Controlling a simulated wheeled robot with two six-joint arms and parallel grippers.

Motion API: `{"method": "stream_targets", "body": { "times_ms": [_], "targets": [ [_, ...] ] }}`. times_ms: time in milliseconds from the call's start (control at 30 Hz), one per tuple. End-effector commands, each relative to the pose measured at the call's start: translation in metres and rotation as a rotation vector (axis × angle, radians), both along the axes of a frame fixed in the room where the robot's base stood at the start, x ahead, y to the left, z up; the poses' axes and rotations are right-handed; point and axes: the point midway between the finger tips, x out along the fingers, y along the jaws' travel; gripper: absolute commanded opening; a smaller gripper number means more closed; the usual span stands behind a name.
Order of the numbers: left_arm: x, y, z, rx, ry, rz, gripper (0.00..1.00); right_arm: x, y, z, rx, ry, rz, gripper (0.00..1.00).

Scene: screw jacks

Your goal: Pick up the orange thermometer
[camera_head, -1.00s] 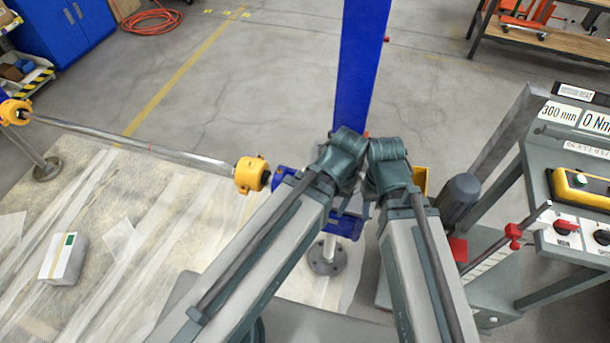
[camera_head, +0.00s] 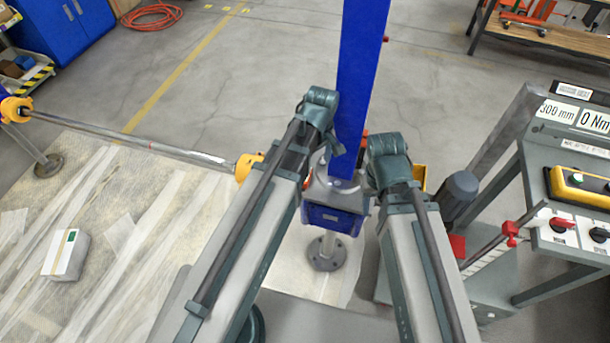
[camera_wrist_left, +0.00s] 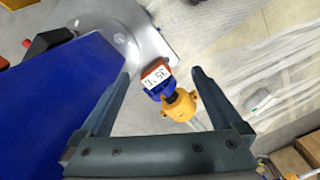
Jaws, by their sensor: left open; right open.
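The orange thermometer (camera_wrist_left: 157,77), a small block with a white display, shows in the left wrist view, set against a blue part of the screw jack. It lies between the fingertips of my left gripper (camera_wrist_left: 161,72) as seen, with gaps on both sides; I cannot tell the depth. My left gripper is open and empty. In the head view it (camera_head: 332,148) is beside the blue jack column (camera_head: 361,75), and my arm hides most of the thermometer. My right gripper (camera_head: 370,160) is right of the column, its fingers mostly hidden, holding nothing visible.
A yellow coupling (camera_wrist_left: 182,104) adjoins the thermometer, and a long shaft (camera_head: 130,140) runs left from it. The grey control console (camera_head: 575,160) stands at the right. A white box (camera_head: 66,255) lies on the floor sheeting at the left. The floor behind is mostly clear.

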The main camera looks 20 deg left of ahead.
Motion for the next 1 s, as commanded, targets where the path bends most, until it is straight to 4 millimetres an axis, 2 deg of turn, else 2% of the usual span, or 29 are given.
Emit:
{"method": "stream_targets", "body": {
  "times_ms": [33, 100, 200, 333, 667, 867, 1000],
  "targets": [
    [0.013, 0.009, 0.002, -0.005, -0.005, 0.113, 1.0, 0.0, 0.0, 0.002, 0.0, 0.0, 0.0, 0.5],
    [0.022, 0.018, 0.004, -0.011, -0.012, 0.256, 1.0, 0.0, 0.0, 0.004, 0.0, 0.0, 0.0, 0.5],
    [0.033, 0.029, 0.005, -0.019, -0.017, 0.416, 1.0, 0.0, 0.0, 0.005, 0.0, 0.0, 0.0, 0.5],
    [0.04, 0.039, 0.006, -0.025, -0.022, 0.546, 1.0, 0.0, 0.0, 0.006, 0.0, 0.0, 0.0, 0.5],
    [0.041, 0.041, 0.001, -0.026, -0.023, 0.593, 1.0, 0.0, 0.0, 0.001, 0.0, 0.0, 0.0, 0.5],
    [0.041, 0.041, -0.019, -0.026, -0.023, 0.591, 1.0, 0.0, 0.0, -0.019, 0.0, 0.0, 0.0, 0.5],
    [0.041, 0.041, -0.039, -0.026, -0.023, 0.591, 1.0, 0.0, 0.0, -0.039, 0.0, 0.0, 0.0, 0.5]
  ]
}}
